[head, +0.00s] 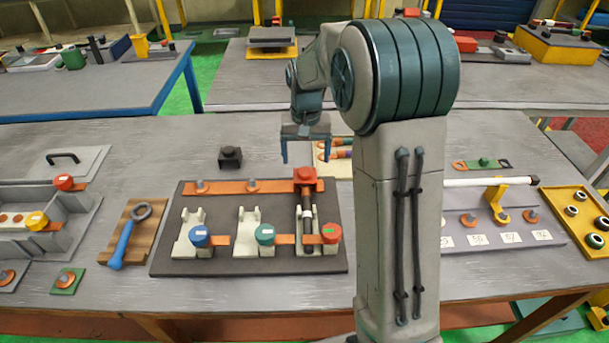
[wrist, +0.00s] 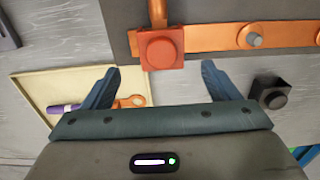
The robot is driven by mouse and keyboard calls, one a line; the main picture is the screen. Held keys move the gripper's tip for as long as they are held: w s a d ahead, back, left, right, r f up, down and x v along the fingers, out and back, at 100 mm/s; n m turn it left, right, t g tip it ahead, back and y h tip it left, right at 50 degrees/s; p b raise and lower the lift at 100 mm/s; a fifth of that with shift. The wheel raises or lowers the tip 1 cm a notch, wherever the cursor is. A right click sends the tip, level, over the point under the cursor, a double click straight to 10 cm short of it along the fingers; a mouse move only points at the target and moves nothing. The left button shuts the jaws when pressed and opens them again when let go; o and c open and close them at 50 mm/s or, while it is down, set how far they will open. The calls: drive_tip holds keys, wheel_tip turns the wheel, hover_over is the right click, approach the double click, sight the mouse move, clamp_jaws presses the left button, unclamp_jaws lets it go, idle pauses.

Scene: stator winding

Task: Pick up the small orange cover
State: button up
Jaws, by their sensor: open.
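The small orange cover (head: 307,179), a square block with a round raised top, sits at the far right end of the dark board (head: 220,187), by a black rod. In the wrist view the cover (wrist: 161,52) appears at the board's edge, centred between my fingertips and just ahead of them. My gripper (head: 298,157) points down above and behind it, open and empty. In the wrist view my gripper (wrist: 159,68) has its two blue fingers spread wide, with a gap wider than the cover. I see no contact.
A black block (head: 230,157) stands behind the board; it is beside my right finger in the wrist view (wrist: 270,92). A cream tray (wrist: 35,88) with small parts lies left there.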

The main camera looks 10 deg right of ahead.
sight(305, 169)
wheel_tip(305, 169, down, 8)
drive_tip(key=shift+a+r+p, duration=0.1)
drive_tip(key=shift+p, duration=0.45)
drive_tip(key=c, duration=1.1)
